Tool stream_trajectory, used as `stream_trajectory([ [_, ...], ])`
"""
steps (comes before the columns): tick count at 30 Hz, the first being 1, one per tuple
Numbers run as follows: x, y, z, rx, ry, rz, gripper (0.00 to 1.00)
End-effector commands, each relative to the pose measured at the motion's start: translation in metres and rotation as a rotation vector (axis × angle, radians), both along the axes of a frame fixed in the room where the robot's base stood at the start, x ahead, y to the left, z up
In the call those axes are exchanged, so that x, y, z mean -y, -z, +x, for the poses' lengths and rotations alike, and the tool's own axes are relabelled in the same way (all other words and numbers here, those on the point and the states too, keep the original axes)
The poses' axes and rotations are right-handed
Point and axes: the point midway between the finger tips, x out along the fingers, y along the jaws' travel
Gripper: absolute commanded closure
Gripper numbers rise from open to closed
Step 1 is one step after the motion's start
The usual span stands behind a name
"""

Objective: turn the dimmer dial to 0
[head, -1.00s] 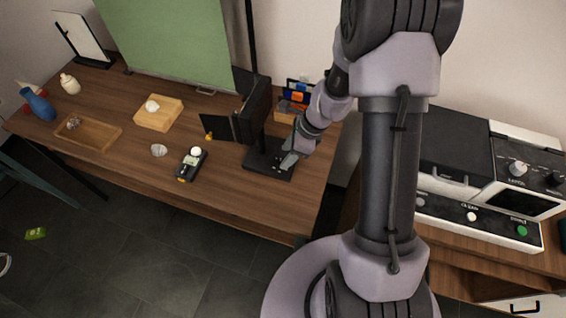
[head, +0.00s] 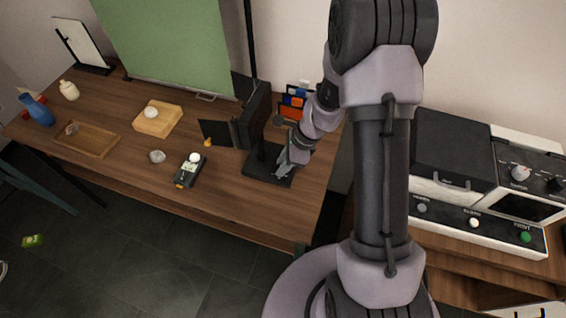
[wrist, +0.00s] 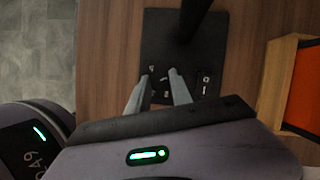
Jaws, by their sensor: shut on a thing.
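The black lamp base (head: 256,172) stands near the right end of the wooden table, below a dark lamp head (head: 255,114). My gripper (head: 281,172) reaches down to the right part of this base. In the wrist view, my two grey fingertips (wrist: 163,77) are on the base plate (wrist: 212,50), a small gap apart, and shut on the dimmer dial. The dial is dark against the dark plate and mostly hidden between the fingers. Small white marks lie around the fingertips, and I cannot read the dial's setting.
A box with orange and blue items (head: 294,100) stands just behind my gripper. A green screen (head: 165,45) stands behind. The table's front right is clear.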

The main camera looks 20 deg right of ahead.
Motion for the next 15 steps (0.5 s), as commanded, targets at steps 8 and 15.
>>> stream_trajectory([
  [8, 0.0004, -0.0023, 0.0016, -0.003, -0.343, 0.000, 1.00],
  [15, 0.0003, -0.0005, 0.0016, -0.002, -0.345, 0.000, 1.00],
])
